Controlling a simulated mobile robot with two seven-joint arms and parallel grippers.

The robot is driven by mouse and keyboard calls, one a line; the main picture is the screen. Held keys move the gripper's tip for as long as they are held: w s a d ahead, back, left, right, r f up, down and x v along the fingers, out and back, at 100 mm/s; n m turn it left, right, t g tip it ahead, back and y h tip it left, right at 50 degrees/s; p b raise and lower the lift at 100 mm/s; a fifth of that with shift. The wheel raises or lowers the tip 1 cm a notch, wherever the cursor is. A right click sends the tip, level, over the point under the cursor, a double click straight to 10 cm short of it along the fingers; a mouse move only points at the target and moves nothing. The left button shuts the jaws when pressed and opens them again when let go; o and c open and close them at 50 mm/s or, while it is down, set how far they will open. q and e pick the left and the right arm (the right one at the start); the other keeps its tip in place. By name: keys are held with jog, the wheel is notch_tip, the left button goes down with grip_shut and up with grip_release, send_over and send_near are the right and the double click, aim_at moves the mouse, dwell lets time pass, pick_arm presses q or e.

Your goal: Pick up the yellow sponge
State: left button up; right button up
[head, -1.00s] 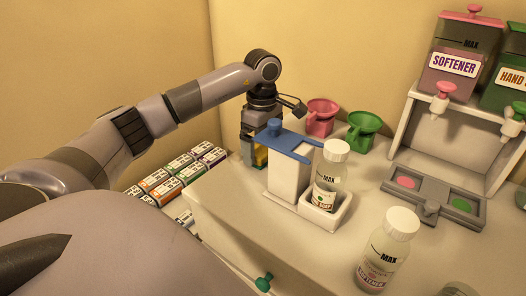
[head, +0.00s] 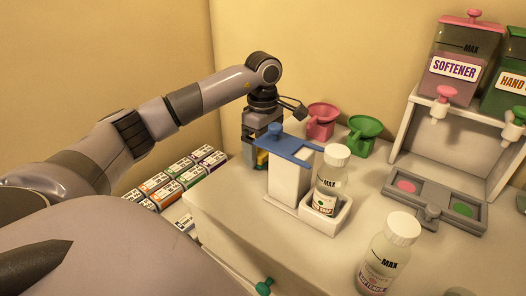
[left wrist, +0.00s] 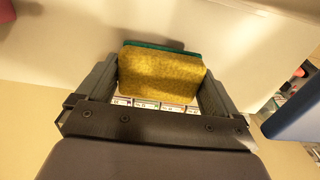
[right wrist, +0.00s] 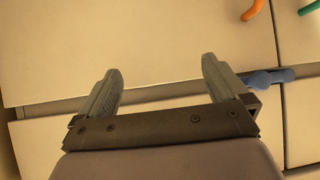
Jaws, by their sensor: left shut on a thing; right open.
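The yellow sponge (left wrist: 160,75) with a green layer along its far side sits between the fingers of my left gripper (left wrist: 165,80) in the left wrist view. Both fingers meet its ends, so the gripper is shut on it. In the head view only a small yellow part of the sponge (head: 262,158) shows below my left gripper (head: 258,150), behind the blue-topped white stand. I cannot tell whether the sponge touches the counter. My right gripper (right wrist: 160,90) is open and empty in front of pale drawer fronts in the right wrist view.
A white stand with a blue top (head: 290,147) and a bottle (head: 330,180) are close to the left gripper. Pink (head: 321,120) and green (head: 364,133) funnels stand behind. A softener bottle (head: 388,255) is at the front. Boxes (head: 180,178) lie lower left.

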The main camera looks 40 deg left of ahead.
pick_arm(q)
notch_tip(320, 180, up, 9)
jog(key=shift+r+p, duration=0.1)
jog(key=shift+p, duration=0.25)
notch_tip(320, 180, up, 9)
jog(key=p, duration=0.3)
jog(key=shift+r+p, duration=0.2)
jog(key=shift+p, duration=0.15)
jog(key=o, duration=0.4)
jog(key=shift+c, duration=1.5)
